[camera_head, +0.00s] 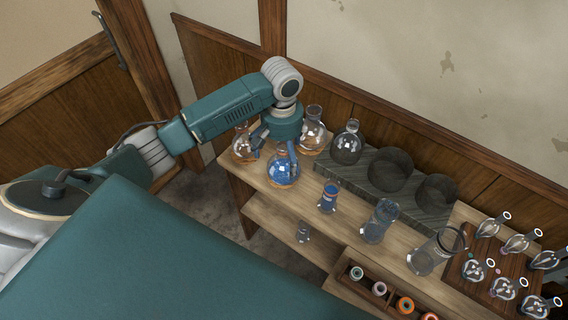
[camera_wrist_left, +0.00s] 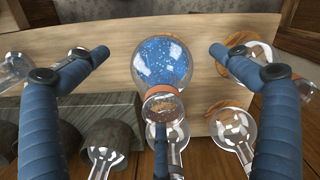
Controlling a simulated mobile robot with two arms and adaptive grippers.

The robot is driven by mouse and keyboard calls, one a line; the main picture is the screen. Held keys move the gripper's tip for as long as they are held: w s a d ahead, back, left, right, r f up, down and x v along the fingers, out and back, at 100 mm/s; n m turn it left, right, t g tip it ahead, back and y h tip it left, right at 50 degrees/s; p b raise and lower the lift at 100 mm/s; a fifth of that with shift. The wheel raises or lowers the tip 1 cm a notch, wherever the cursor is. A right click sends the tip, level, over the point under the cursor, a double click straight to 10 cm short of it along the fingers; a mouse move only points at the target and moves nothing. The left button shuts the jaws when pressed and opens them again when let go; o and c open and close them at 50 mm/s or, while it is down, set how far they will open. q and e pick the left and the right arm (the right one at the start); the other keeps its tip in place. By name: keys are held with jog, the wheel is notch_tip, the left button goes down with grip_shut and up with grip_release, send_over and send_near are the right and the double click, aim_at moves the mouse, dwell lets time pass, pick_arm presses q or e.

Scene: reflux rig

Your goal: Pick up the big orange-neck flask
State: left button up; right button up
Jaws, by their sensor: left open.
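The big orange-neck flask (camera_head: 284,172) is round, holds blue liquid and stands on the upper shelf. In the left wrist view the flask (camera_wrist_left: 161,60) shows its blue bulb and an orange band at the neck. My left gripper (camera_head: 272,148) is over the shelf, right by this flask. In the left wrist view my left gripper (camera_wrist_left: 158,52) has its two outer fingers spread wide on either side of the flask, with visible gaps. The third finger overlaps the neck opening in the picture; I cannot tell whether it touches. My right gripper is not in view.
Clear round flasks (camera_head: 243,147), (camera_head: 313,131) stand close by on the left and behind. Another flask (camera_head: 347,146) is at a dark grey block (camera_head: 428,212) with round holders. A wooden rack (camera_head: 455,275) holds small flasks.

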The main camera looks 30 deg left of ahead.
aim_at(284, 166)
pick_arm(q)
jog(key=shift+s+f, duration=0.1)
jog(key=shift+f, duration=0.6)
jog(key=f+p, duration=0.1)
jog(key=f, duration=0.1)
jog(key=w+f, duration=0.1)
jog(key=f, duration=0.1)
jog(key=shift+w+f+p, duration=0.15)
jog(key=shift+f+p, duration=0.15)
jog(key=shift+p, duration=0.05)
jog(key=shift+f, duration=0.25)
jog(key=shift+a+f, duration=0.1)
jog(key=shift+c, duration=0.5)
jog(key=c, duration=0.9)
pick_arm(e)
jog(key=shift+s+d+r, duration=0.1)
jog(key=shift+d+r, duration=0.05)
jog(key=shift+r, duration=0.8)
